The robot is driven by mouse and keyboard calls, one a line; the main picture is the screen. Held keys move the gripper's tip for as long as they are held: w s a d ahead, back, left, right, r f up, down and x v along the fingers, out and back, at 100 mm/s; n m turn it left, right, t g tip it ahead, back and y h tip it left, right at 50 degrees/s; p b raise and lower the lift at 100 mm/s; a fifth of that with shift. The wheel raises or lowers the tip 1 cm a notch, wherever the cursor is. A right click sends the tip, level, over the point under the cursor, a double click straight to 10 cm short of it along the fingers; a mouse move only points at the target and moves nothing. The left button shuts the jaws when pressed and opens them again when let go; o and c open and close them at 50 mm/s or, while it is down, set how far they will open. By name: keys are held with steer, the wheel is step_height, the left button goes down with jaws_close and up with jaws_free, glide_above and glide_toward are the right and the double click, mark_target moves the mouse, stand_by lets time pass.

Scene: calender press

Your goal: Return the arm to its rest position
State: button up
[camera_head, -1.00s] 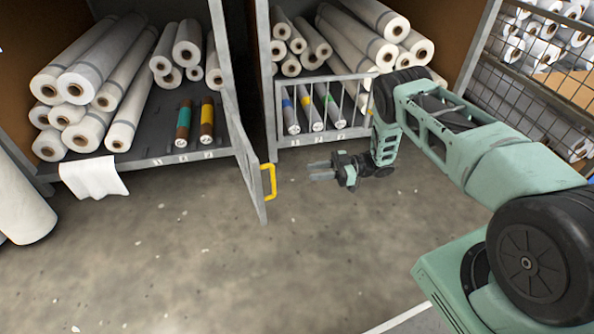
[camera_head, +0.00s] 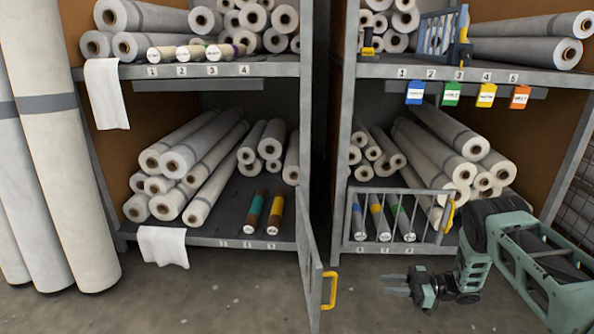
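My arm (camera_head: 541,252), green and dark grey, reaches in from the lower right of the head view. It bends down at the elbow (camera_head: 491,222) in front of the right rack. My gripper (camera_head: 396,287) is low over the floor, its two grey fingers pointing left. A gap shows between the fingers, and nothing is between them. The gripper is apart from the open gate and its yellow handle (camera_head: 329,290) to its left. The arm's base end is out of the picture.
A barred gate (camera_head: 399,219) with a yellow handle (camera_head: 450,215) stands across the right rack's lower shelf, behind my arm. The left gate (camera_head: 311,262) sticks out open between the racks. Rolls fill the shelves. Tall rolls (camera_head: 62,170) stand at left. Floor (camera_head: 225,306) is clear front left.

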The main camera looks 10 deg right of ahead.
steer(key=w+a+r+m+t+h, duration=0.1)
steer(key=w+a+r+t+h, duration=0.25)
steer(key=w+r, duration=0.25)
steer(key=w+a+r+m+t+h, duration=0.2)
steer(key=w+a+r, duration=0.2)
steer(key=w+r, duration=0.25)
steer(key=a+r+m+h, duration=0.3)
steer(key=a+r+h, duration=0.1)
steer(key=a+r, duration=0.35)
steer(key=s+a+r+m+g+h, duration=0.1)
steer(key=s+a+r+h, duration=0.15)
steer(key=s, duration=0.25)
steer(key=s+a+r+h, duration=0.1)
steer(key=s+a+r, duration=0.1)
steer(key=s+r, duration=0.25)
steer(key=s+r+g+h, duration=0.2)
steer(key=s+g, duration=0.2)
steer(key=s, duration=1.5)
steer(key=s+r+g+h, duration=0.15)
steer(key=s+g, duration=0.25)
steer(key=s, duration=1.5)
step_height(320, 180, up, 35)
steer(key=p, duration=3.5)
steer(key=shift+w+d+m, duration=0.15)
steer(key=shift+d+m, duration=0.1)
steer(key=shift+m, duration=0.15)
steer(key=shift+g, duration=0.25)
